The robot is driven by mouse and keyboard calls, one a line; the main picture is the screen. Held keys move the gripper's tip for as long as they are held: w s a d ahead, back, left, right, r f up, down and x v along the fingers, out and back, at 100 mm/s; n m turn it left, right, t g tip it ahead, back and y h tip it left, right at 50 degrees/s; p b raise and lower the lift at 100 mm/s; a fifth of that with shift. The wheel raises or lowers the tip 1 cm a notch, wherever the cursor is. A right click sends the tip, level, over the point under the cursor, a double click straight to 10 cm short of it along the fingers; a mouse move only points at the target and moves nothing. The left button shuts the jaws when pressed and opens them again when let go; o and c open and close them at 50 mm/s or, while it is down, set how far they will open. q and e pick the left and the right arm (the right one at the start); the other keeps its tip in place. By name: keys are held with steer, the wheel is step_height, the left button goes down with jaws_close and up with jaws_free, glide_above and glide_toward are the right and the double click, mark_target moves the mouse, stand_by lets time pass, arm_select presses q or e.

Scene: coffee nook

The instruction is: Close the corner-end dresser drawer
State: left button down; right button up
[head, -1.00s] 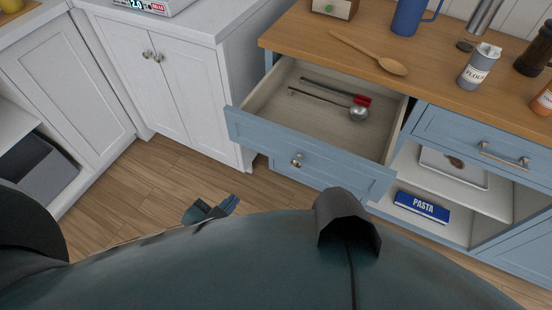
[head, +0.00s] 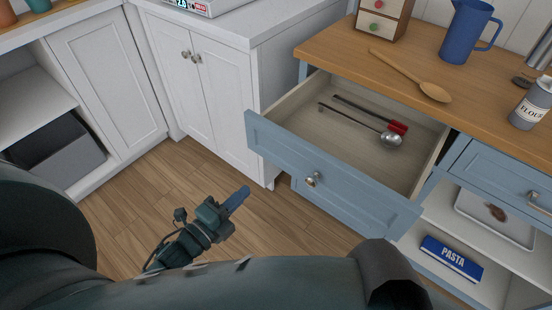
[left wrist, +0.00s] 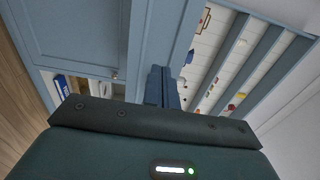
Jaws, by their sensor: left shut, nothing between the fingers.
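The blue dresser drawer (head: 352,186) at the corner end is pulled open, with a round metal knob (head: 312,179) on its front. A ladle (head: 388,139) and a red-tipped utensil (head: 396,125) lie inside it. My left gripper (head: 240,197) is shut and empty, over the floor to the left of the drawer front and apart from it. In the left wrist view its closed fingers (left wrist: 160,80) point towards blue dresser surfaces; whether these include the drawer front I cannot tell. My right gripper is not in view.
White cabinets (head: 205,85) stand left of the drawer. The wooden dresser top (head: 340,45) holds a spoon (head: 420,80), a blue pitcher (head: 465,30) and a flour container (head: 530,105). A pasta box (head: 452,258) is on the lower shelf. Wood floor (head: 150,190) is clear before the drawer.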

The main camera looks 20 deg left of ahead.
mark_target(284, 155)
arm_select(q)
steer(key=x, duration=1.3)
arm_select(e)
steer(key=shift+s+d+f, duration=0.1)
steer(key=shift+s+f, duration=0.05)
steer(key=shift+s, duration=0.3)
